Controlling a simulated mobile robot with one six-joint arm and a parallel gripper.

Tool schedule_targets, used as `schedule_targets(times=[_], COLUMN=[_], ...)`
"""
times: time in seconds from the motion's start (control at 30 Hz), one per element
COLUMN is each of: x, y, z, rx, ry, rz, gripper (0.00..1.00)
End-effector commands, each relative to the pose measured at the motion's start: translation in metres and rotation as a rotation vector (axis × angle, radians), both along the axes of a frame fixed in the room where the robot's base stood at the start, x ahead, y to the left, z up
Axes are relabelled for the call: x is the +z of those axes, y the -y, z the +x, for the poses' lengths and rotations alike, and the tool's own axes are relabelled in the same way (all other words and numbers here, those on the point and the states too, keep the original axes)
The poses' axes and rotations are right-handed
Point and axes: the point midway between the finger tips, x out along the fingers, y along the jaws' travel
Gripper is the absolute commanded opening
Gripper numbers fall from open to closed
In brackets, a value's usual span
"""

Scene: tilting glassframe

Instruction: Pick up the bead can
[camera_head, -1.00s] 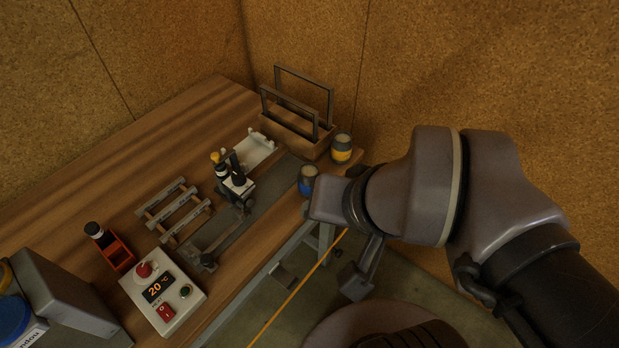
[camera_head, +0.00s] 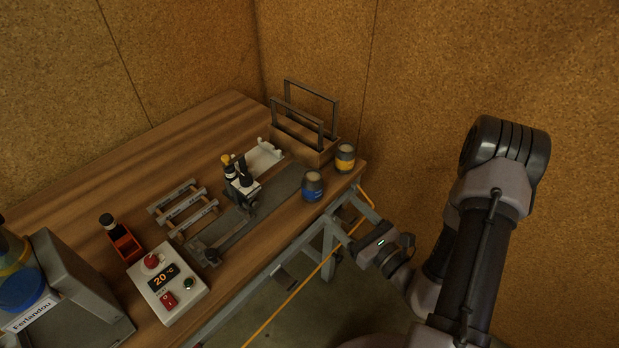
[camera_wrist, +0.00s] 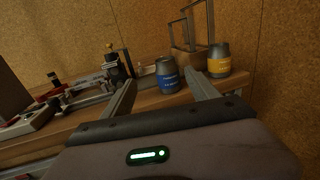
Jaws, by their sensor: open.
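Two grey cans stand upright near the table's right corner. One has a blue label (camera_head: 312,187) and the other a yellow label (camera_head: 345,158). The label text is too small to read, so I cannot tell which is the bead can. My gripper (camera_head: 347,214) is open and empty, off the table's front edge and apart from both cans. In the wrist view, the blue-labelled can (camera_wrist: 168,76) appears between the open fingers (camera_wrist: 160,80), beyond their tips. The yellow-labelled can (camera_wrist: 218,62) appears to the right of the right finger.
A wooden box with upright metal frames (camera_head: 300,148) stands behind the cans. A rail with a black-and-white device (camera_head: 241,181) lies to their left. A control box (camera_head: 168,284), red holder (camera_head: 127,247) and slatted rack (camera_head: 184,208) are further left. A cork wall rises behind.

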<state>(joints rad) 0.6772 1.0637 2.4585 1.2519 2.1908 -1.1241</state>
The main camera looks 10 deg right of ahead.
Motion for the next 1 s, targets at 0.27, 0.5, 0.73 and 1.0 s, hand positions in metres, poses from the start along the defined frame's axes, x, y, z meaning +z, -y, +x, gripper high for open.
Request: schedule_targets(times=[0.27, 0.5, 0.73, 1.0], x=[-0.010, -0.009, -0.008, -0.006], y=[-0.014, -0.033, -0.046, -0.057], z=[0.053, 0.104, 0.132, 0.162], rx=[-0.037, -0.040, -0.038, -0.041], ry=[-0.013, -0.014, -0.013, -0.017], rz=[0.003, 0.006, 0.005, 0.008], gripper=[0.69, 0.69, 0.69, 0.69])
